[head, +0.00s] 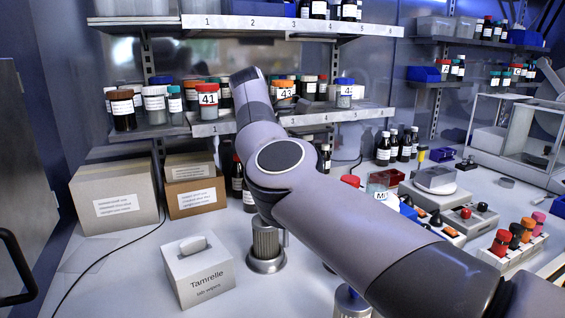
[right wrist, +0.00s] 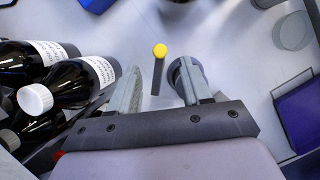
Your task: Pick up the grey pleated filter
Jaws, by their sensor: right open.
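A grey cylinder with upright ribs (head: 266,240) stands on a round metal base in the head view, below my arm. It looks like the pleated filter, but I cannot be sure. My arm hides part of its top. My right gripper (right wrist: 157,84) shows in the right wrist view, open, its two fingers apart. A small yellow-topped dark item (right wrist: 159,52) shows between and beyond the fingertips, and a dark round part (right wrist: 178,68) lies at the right finger. Whether they touch the fingers I cannot tell. My left gripper is not in view.
Dark bottles with white caps (right wrist: 38,98) crowd the left finger. A dark blue box (right wrist: 303,112) and a grey round piece (right wrist: 292,31) lie to the right. In the head view, cartons (head: 112,197), a wipes box (head: 197,275) and a loaded shelf (head: 290,118) surround my arm.

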